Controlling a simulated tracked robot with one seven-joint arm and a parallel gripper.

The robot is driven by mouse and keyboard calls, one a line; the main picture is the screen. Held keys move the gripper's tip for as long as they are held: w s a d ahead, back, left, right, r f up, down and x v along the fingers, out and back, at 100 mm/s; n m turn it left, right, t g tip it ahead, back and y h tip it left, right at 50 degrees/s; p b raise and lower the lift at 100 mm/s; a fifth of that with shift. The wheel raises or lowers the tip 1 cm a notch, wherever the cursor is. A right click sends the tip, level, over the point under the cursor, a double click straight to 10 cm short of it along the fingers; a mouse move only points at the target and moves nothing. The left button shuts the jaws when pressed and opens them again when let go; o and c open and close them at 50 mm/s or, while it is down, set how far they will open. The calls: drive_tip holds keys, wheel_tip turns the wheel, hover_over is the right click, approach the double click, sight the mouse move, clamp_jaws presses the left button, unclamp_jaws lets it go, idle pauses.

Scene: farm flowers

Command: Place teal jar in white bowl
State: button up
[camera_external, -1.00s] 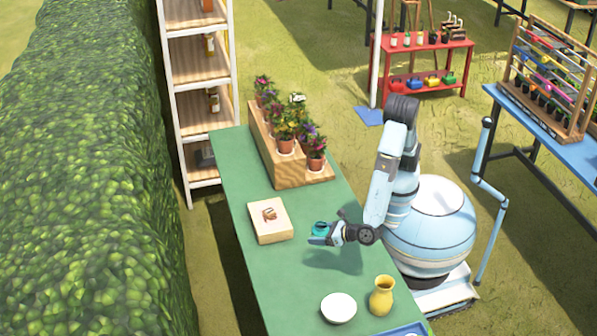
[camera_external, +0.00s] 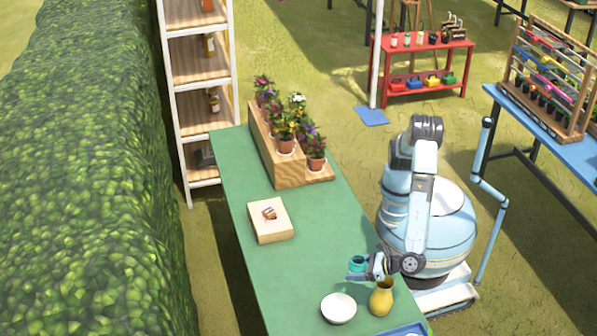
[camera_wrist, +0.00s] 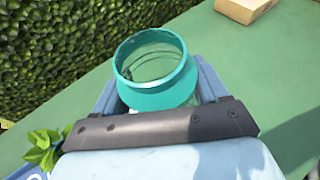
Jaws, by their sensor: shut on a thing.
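The teal jar (camera_external: 357,264) is held upright in my gripper (camera_external: 365,266), above the green table. In the wrist view the teal jar (camera_wrist: 155,72) shows its open round mouth, and the gripper fingers (camera_wrist: 160,95) sit on either side of it. The lower part of the jar is hidden by my gripper. The white bowl (camera_external: 338,308) stands near the front end of the table, below and a little left of the jar in the outside view. The bowl looks empty. It does not show in the wrist view.
A yellow vase (camera_external: 382,297) stands just right of the bowl, close below my gripper. A wooden block (camera_external: 270,232) lies farther back on the green table (camera_external: 315,265). A stepped wooden stand (camera_external: 290,180) with potted flowers is at the back. The table's middle is clear.

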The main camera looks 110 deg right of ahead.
drive_tip(key=shift+w+a+f, duration=0.95)
drive_tip(key=shift+w+f, duration=0.2)
drive_tip(key=shift+f, duration=0.65)
drive_tip(key=shift+w+a+f, duration=1)
drive_tip(key=shift+w+f, duration=0.15)
drive_tip(key=shift+f, duration=0.6)
drive_tip(key=shift+w+a+f, duration=0.95)
drive_tip(key=shift+w+f, duration=0.2)
drive_tip(key=shift+f, duration=0.65)
drive_tip(key=shift+f, duration=0.5)
drive_tip(key=o, duration=1.2)
drive_tip(key=shift+r, duration=0.1)
